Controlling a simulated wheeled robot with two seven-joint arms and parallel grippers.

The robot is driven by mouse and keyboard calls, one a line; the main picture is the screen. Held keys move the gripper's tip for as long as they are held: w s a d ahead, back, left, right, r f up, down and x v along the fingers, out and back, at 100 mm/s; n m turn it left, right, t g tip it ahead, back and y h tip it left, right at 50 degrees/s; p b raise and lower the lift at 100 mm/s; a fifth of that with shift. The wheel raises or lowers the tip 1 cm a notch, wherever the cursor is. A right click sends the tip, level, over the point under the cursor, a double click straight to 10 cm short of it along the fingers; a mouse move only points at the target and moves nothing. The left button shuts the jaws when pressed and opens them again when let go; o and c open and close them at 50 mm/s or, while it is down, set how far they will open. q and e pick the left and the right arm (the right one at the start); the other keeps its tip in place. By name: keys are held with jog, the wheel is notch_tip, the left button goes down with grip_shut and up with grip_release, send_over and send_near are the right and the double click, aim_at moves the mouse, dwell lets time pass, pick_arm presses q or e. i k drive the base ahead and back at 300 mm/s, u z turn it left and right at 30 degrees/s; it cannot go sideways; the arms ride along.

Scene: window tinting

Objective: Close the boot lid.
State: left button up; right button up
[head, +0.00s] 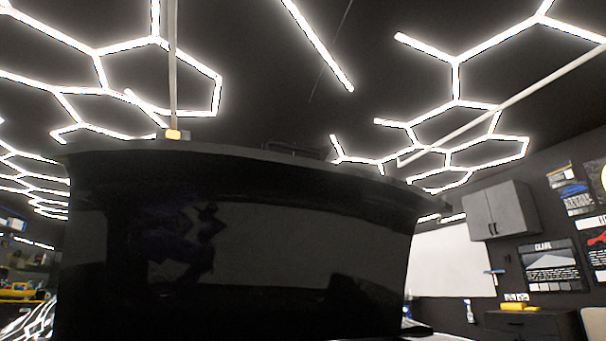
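The boot lid appears to be the large black panel (235,245) that fills the left and middle of the head view. It stands steep and tall against the ceiling. Its upper edge (240,158) is a wide dark lip, and its glossy face carries dim reflections, including a dark purplish shape. Its lower edge is cut off by the frame, so I cannot tell how far open it is. Neither of my grippers can be made out in this view.
Bright hexagon lights cover the dark ceiling. At right are a grey wall cabinet (502,210), a white board (452,264), posters (557,265) and a dark drawer unit (535,323). Cluttered shelves (25,265) stand at far left.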

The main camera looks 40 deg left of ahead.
aim_at(165, 240)
jog(key=i, duration=0.3)
jog(key=u, duration=1.05)
